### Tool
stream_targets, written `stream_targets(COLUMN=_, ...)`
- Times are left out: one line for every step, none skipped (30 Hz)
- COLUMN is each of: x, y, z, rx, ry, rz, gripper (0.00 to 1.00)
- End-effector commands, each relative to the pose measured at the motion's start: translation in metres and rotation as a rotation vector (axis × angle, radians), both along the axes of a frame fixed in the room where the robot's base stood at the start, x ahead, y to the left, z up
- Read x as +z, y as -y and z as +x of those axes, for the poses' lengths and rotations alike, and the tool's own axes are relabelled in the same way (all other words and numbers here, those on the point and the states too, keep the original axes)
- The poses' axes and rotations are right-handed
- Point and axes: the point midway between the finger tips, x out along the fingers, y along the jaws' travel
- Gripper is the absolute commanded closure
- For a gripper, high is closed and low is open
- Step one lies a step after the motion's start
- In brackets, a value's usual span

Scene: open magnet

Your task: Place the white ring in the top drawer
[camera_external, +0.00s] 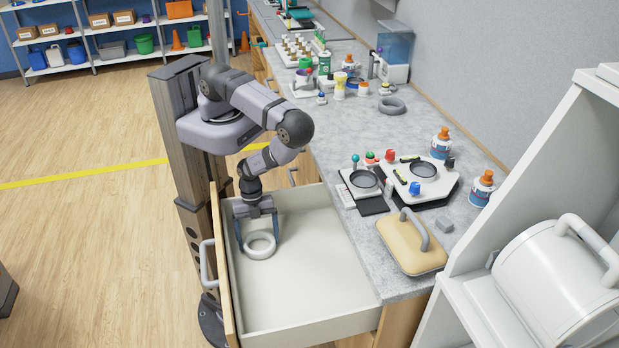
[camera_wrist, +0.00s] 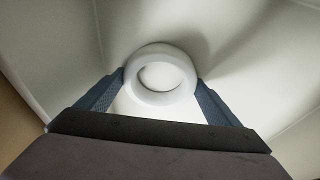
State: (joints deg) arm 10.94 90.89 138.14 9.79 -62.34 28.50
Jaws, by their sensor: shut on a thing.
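The white ring (camera_external: 260,245) is inside the open top drawer (camera_external: 310,322), near its left front corner in the external view. My gripper (camera_external: 257,238) reaches down into the drawer with its fingers on either side of the ring. In the wrist view the ring (camera_wrist: 160,76) sits between the two blue fingertips of my gripper (camera_wrist: 161,84), which press on its outer sides. The drawer's pale floor (camera_wrist: 225,40) is beyond it, with a shadow on it. I cannot tell whether the ring touches the floor.
The drawer's wooden front with a grey handle (camera_external: 207,264) stands left of my gripper. The grey counter (camera_external: 345,130) holds a tan board with a handle (camera_external: 408,245), bottles and a grey ring (camera_external: 392,105). The drawer's right part is empty.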

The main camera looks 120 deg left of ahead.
Motion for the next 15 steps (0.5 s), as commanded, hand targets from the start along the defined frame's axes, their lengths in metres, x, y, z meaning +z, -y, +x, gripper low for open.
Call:
stream_targets(x=0.0009, y=0.0, z=0.0, rx=0.0, ry=0.0, rz=0.0, gripper=0.46)
stream_targets(x=0.0011, y=0.0001, z=0.0001, rx=0.0, ry=0.0, rz=0.0, gripper=0.46)
stream_targets(x=0.0012, y=0.0001, z=0.0001, rx=0.0, ry=0.0, rz=0.0, gripper=0.46)
stream_targets(x=0.0012, y=0.0001, z=0.0001, rx=0.0, ry=0.0, rz=0.0, gripper=0.46)
stream_targets(x=0.0012, y=0.0001, z=0.0001, rx=0.0, ry=0.0, rz=0.0, gripper=0.46)
stream_targets(x=0.0008, y=0.0001, z=0.0001, rx=0.0, ry=0.0, rz=0.0, gripper=0.46)
stream_targets(x=0.0, y=0.0001, z=0.0001, rx=0.0, ry=0.0, rz=0.0, gripper=0.46)
stream_targets(x=-0.0008, y=0.0, z=0.0, rx=0.0, ry=0.0, rz=0.0, gripper=0.46)
stream_targets(x=-0.0023, y=0.0, z=0.0, rx=0.0, ry=0.0, rz=0.0, gripper=0.46)
stream_targets(x=-0.0032, y=0.0, z=0.0, rx=0.0, ry=0.0, rz=0.0, gripper=0.46)
stream_targets(x=-0.0021, y=0.0, z=0.0, rx=0.0, ry=0.0, rz=0.0, gripper=0.07)
stream_targets(x=-0.0019, y=0.0, z=0.0, rx=0.0, ry=0.0, rz=0.0, gripper=0.0)
stream_targets(x=-0.0019, y=0.0, z=0.0, rx=0.0, ry=0.0, rz=0.0, gripper=0.0)
stream_targets(x=-0.0018, y=0.0001, z=0.0001, rx=0.0, ry=0.0, rz=0.0, gripper=0.0)
stream_targets(x=-0.0018, y=0.0001, z=0.0001, rx=0.0, ry=0.0, rz=0.0, gripper=0.0)
